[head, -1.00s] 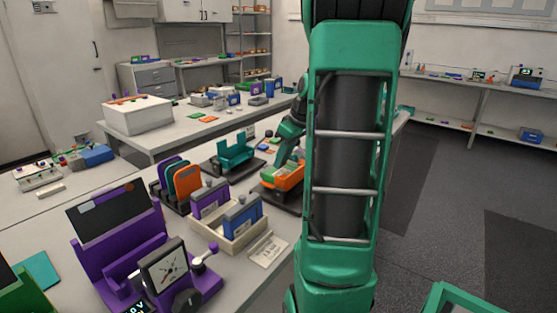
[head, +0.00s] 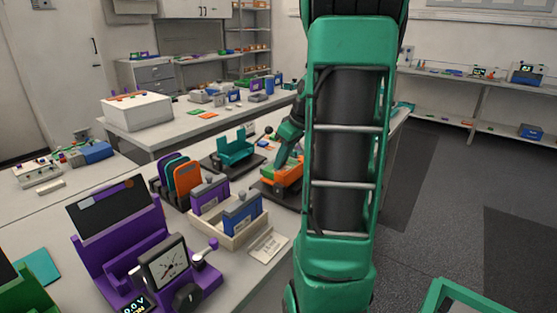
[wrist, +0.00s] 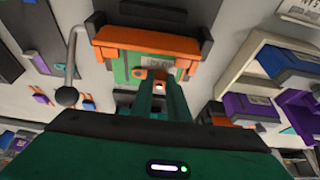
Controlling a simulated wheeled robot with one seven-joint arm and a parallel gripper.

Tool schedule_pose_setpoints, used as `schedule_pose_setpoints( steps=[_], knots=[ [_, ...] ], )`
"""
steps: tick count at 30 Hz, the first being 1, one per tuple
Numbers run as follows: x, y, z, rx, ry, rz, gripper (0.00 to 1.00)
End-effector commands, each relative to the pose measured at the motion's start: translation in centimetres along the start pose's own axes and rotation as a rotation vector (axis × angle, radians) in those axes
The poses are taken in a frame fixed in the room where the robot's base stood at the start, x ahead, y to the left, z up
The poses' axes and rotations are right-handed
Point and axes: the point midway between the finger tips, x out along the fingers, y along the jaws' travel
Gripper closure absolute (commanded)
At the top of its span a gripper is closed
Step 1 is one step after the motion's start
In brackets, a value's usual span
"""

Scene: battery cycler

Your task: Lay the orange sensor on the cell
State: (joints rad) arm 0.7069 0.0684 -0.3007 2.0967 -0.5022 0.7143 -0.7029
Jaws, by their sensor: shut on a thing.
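My gripper (wrist: 162,84) is shut on a small orange piece, which I take to be the orange sensor (wrist: 141,73); the fingers hide much of it. It is at the near edge of a green cell (wrist: 121,70) with a pale label. The cell lies in an orange holder (wrist: 150,42) with dark ends. I cannot tell whether the sensor touches the cell. In the head view the orange holder (head: 286,177) stands on the bench, with my gripper (head: 293,154) just above it. My own arm hides part of that area.
A teal holder (head: 236,148) stands behind the orange one. A wooden tray (head: 238,234) with purple and blue cells is close in front. A lever with a dark knob (wrist: 66,97) stands left of the holder. A purple gauge device (head: 110,265) is nearer.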

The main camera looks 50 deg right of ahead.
Motion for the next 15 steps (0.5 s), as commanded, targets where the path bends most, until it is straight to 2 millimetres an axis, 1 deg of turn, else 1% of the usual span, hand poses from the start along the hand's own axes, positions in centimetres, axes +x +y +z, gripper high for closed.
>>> schedule_pose_setpoints(
  steps=[8, 9, 11, 12, 15],
  knots=[
    [0.08, 0.0, 0.03, 0.0, 0.0, 0.0, 1.0],
    [0.08, -0.01, 0.03, 0.0, 0.0, 0.0, 0.83],
    [0.08, -0.01, 0.02, 0.0, 0.0, 0.0, 0.69],
    [0.08, -0.01, 0.02, 0.0, 0.0, 0.0, 0.64],
    [0.08, -0.01, 0.02, 0.0, 0.0, 0.0, 0.64]
  ],
)
